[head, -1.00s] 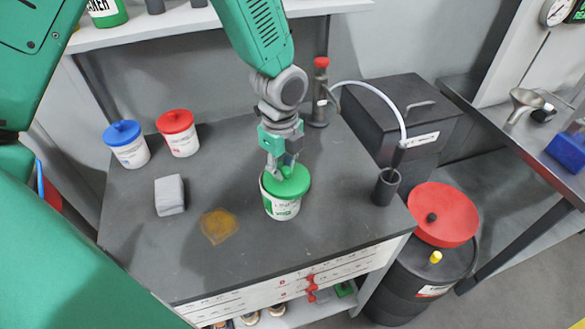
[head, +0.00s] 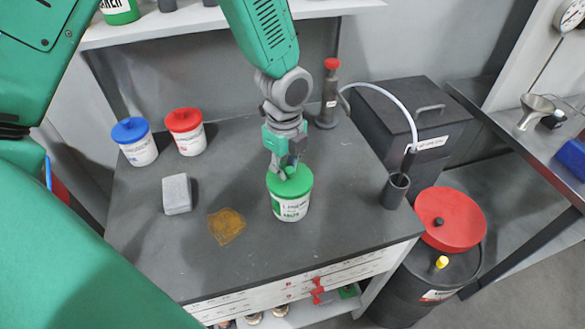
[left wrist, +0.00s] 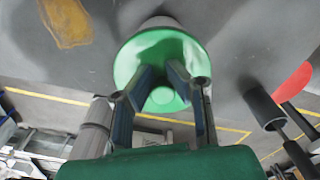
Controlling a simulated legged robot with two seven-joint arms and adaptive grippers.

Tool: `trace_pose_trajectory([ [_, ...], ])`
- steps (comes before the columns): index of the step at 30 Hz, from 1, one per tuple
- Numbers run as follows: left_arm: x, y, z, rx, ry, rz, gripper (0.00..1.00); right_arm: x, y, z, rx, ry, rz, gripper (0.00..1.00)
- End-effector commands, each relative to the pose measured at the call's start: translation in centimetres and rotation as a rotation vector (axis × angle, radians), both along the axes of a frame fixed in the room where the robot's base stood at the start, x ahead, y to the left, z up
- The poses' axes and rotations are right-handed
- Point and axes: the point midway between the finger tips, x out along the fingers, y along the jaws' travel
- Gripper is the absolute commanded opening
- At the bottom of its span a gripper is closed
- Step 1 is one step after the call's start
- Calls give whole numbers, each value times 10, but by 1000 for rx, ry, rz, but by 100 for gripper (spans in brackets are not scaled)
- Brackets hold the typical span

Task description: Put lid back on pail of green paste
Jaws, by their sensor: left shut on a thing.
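The white pail with green print (head: 290,208) stands upright on the dark bench top. The round green lid (head: 297,186) sits over its mouth and looks about level; I cannot tell if it is pressed fully down. My left gripper (head: 285,172) reaches down from above and is shut on the green lid. In the left wrist view, its two fingers (left wrist: 160,78) lie against the lid (left wrist: 185,50), and they partly hide its middle. The pail is mostly hidden under the lid there. My right gripper is not in view.
A blue-lidded pail (head: 138,150) and a red-lidded pail (head: 187,137) stand at the back left. A grey block (head: 177,194) and a brown stain (head: 227,226) lie left of the green pail. A dark cup (head: 395,191) with a hose stands at the right.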

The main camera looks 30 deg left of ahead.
Motion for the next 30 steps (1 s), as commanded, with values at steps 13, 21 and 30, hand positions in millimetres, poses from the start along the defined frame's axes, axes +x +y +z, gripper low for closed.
trace_pose_trajectory([
  [13, 0, 1, -1, 7, -1, -2, 0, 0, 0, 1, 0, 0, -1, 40],
  [21, 0, 13, -4, 0, -1, 0, 0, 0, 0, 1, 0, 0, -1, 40],
  [30, 0, 16, -5, 4, -1, -1, 0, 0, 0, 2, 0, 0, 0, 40],
])
